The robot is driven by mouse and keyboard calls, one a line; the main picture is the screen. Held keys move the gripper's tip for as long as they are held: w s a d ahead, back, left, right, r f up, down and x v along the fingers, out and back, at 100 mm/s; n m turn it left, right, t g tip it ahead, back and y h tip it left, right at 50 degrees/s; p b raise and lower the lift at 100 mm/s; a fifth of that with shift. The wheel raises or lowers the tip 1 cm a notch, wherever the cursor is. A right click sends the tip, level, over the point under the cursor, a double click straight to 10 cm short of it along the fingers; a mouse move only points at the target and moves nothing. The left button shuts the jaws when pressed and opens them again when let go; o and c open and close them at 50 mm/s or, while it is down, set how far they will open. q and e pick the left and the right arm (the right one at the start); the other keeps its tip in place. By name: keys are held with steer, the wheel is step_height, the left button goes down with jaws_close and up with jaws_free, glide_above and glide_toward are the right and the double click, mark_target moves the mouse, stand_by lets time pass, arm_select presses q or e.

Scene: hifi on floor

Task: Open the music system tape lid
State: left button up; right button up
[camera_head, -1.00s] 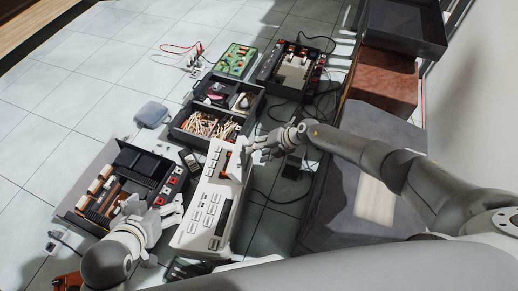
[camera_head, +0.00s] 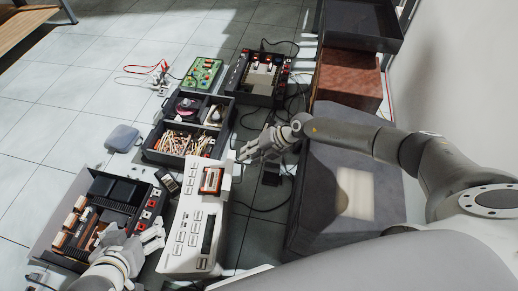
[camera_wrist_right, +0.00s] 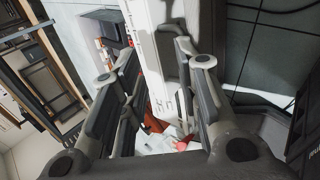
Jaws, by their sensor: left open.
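The music system (camera_head: 196,222) is a long white unit with rows of buttons and a dark slot, lying on the floor. Near its far end a red-brown framed tape bay (camera_head: 211,181) shows. Whether its lid stands open is hard to tell. My right gripper (camera_head: 245,152) is beside the far right corner, apart from the tape bay. In the right wrist view its fingers (camera_wrist_right: 153,55) are spread, with the white unit behind and between them. My left gripper (camera_head: 158,240) is open, close to the unit's left side near its front.
A dark box of electronics (camera_head: 108,187) lies left of the system. A sorted tray (camera_head: 150,152), a green board (camera_head: 203,73) and another device (camera_head: 255,78) lie behind. A grey box (camera_head: 330,225) stands at right. Cables cross the floor between the system and this box.

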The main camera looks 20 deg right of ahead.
steer(key=shift+v, duration=2.2)
steer(key=shift+w+a+r, duration=0.1)
steer(key=shift+a+r, duration=0.05)
